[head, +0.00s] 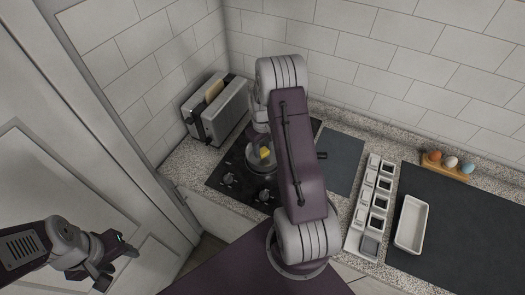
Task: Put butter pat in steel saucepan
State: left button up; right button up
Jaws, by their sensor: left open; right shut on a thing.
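The steel saucepan (252,163) stands on the black cooktop, partly hidden behind my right arm. A small yellow butter pat (265,152) shows over the pan's opening, at the lower end of my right gripper (262,145). That gripper points down and is shut on the butter pat; its fingertips are small and partly hidden, and I cannot tell whether the pat touches the pan's bottom. My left gripper (119,268) is open and empty at the lower left, in front of the door, far from the pan.
A toaster (218,108) with bread stands left of the cooktop (228,180). To the right are a grey mat (341,160), a row of small containers (372,205), a white tray (411,224) on a dark mat, and eggs in a wooden holder (447,170).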

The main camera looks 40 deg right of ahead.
notch_tip(320, 180, down, 2)
jog(key=shift+f, duration=0.1)
jog(key=shift+d+f, duration=0.1)
jog(key=shift+f, duration=0.15)
jog(key=o, duration=1.3)
